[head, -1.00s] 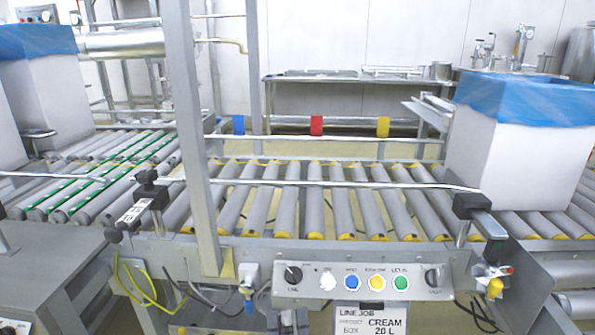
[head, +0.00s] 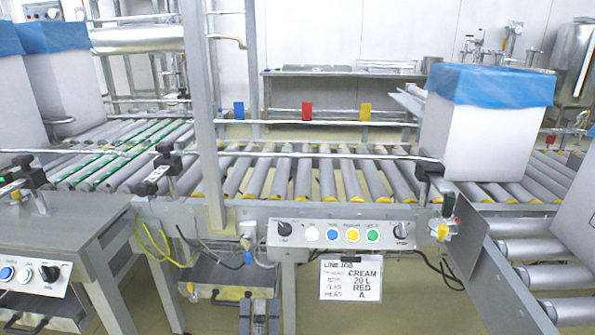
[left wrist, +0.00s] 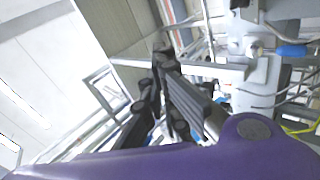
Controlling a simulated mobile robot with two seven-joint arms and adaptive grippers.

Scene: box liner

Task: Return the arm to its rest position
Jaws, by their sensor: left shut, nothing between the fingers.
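My left gripper (left wrist: 163,48) shows in the left wrist view as dark, jointed fingers drawn together, with nothing visible between them. A purple part of my own arm crosses the bottom of that view. My right gripper is in neither current view.
A roller conveyor (head: 300,178) crosses the head view. A white box with a blue liner (head: 485,135) stands on it at right; more lined boxes (head: 62,85) stand at left. A control panel (head: 340,234) and job card (head: 350,279) face me. A grey side table (head: 70,232) is at left.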

